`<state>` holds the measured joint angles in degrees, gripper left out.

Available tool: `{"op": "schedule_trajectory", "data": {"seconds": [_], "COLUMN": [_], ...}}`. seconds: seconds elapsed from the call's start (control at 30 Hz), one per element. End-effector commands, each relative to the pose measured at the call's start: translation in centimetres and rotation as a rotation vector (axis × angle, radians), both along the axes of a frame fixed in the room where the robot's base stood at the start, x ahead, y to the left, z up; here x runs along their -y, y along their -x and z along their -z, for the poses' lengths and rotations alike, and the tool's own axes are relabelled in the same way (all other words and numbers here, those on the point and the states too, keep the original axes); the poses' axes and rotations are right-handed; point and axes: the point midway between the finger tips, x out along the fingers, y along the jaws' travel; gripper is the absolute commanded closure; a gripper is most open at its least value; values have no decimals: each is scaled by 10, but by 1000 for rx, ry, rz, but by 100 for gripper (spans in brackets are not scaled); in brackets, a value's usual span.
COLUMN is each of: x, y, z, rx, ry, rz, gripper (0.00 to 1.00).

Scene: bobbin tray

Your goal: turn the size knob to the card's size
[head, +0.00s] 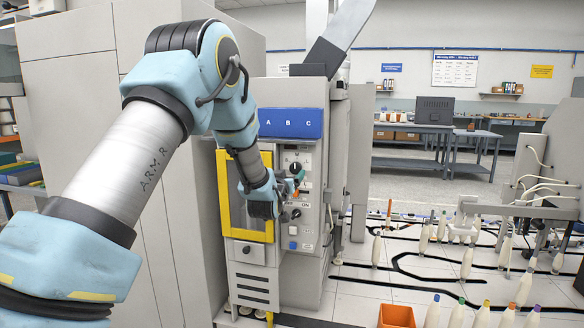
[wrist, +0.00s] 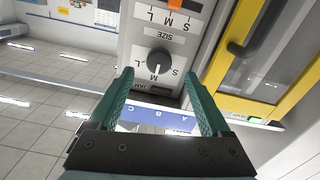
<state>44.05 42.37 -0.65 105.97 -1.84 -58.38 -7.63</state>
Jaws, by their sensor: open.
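The size knob (wrist: 158,60) is a dark round knob on a grey panel, ringed by the letters S, M and L. Its white pointer line appears to point at the M. It also shows as a dark knob in the head view (head: 296,167). My gripper (wrist: 158,78) is open and empty, its green fingers on either side of the knob in the picture; I cannot tell whether they touch it. In the head view my gripper (head: 291,187) is close to the panel. An orange patch (wrist: 177,4) lies beside another S M L row; I cannot make out a card.
A yellow-framed door (wrist: 250,60) with a dark handle stands close to the right of the panel. A blue A B C strip (head: 290,123) is above the panel. A lower knob (head: 296,213) sits below. An orange bin (head: 396,317) and several bobbins stand at the right.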

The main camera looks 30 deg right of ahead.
Motion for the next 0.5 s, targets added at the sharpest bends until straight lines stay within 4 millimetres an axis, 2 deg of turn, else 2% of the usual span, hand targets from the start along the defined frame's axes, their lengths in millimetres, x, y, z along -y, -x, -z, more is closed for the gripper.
{"op": "schedule_trajectory", "data": {"seconds": [0.2,0.5], "x": [24,33], "y": [-25,-36], "z": [-2,0], "rx": [0,0], "ry": [0,0], "rz": [0,0], "gripper": [18,18]}}
